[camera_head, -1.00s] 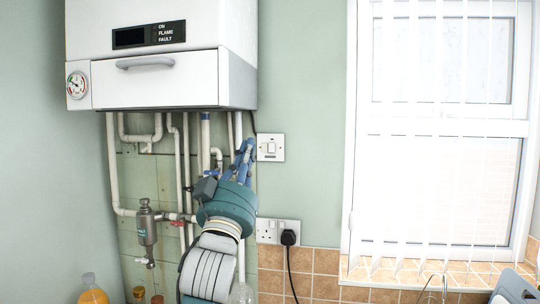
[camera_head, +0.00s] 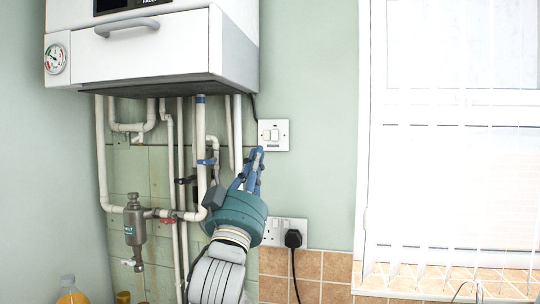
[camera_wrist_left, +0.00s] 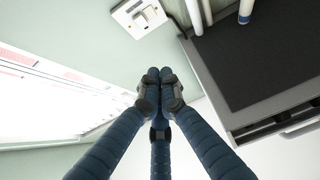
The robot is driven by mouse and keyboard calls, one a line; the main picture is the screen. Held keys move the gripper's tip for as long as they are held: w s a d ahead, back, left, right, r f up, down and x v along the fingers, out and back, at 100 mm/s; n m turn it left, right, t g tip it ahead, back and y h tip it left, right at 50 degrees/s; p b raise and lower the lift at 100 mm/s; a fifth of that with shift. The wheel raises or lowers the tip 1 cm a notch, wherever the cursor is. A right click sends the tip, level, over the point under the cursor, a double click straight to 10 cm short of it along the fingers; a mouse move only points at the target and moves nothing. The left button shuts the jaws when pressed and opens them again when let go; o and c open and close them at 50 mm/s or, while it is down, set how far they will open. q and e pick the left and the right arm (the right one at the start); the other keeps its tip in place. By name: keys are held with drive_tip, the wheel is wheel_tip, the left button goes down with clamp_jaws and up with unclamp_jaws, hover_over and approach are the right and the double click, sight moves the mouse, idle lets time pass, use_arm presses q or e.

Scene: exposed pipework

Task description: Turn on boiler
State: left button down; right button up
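The white boiler (camera_head: 150,50) hangs on the wall at the upper left, with its drawer-like front panel shut. Its dark display panel (camera_head: 125,5) is cut off by the top edge. A white fused switch (camera_head: 273,135) is on the wall right of the boiler's lower corner; it also shows at the top of the wrist view (camera_wrist_left: 140,14). My left gripper (camera_head: 256,158) points up just below and left of the switch, apart or touching I cannot tell. In the wrist view its blue fingers (camera_wrist_left: 158,90) meet at the tips, with nothing visible between them. My right gripper is not in view.
White pipes (camera_head: 201,150) run down below the boiler, with a grey filter (camera_head: 135,228) and a red valve handle (camera_head: 168,220). A socket with a black plug (camera_head: 293,238) sits below the switch. A bright window (camera_head: 455,130) fills the right side. An orange bottle (camera_head: 70,290) stands lower left.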

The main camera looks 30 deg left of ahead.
use_arm(q)
drive_tip(key=f+b, duration=0.2)
drive_tip(key=f, duration=0.1)
drive_tip(key=shift+w, duration=0.2)
drive_tip(key=shift+r, duration=0.1)
drive_tip(key=p, duration=0.6)
approach(273, 131)
wheel_tip(273, 131, up, 4)
drive_tip(key=shift+w+a+f+p, duration=0.15)
drive_tip(key=shift+w+p, duration=0.15)
drive_tip(key=shift+w, duration=0.35)
drive_tip(key=shift+w+a+f+p, duration=0.1)
drive_tip(key=shift+w+a+p, duration=0.15)
drive_tip(key=shift+w, duration=0.4)
drive_tip(key=shift+w+a+f+p, duration=0.15)
drive_tip(key=shift+w+p, duration=0.15)
drive_tip(key=shift+w, duration=0.35)
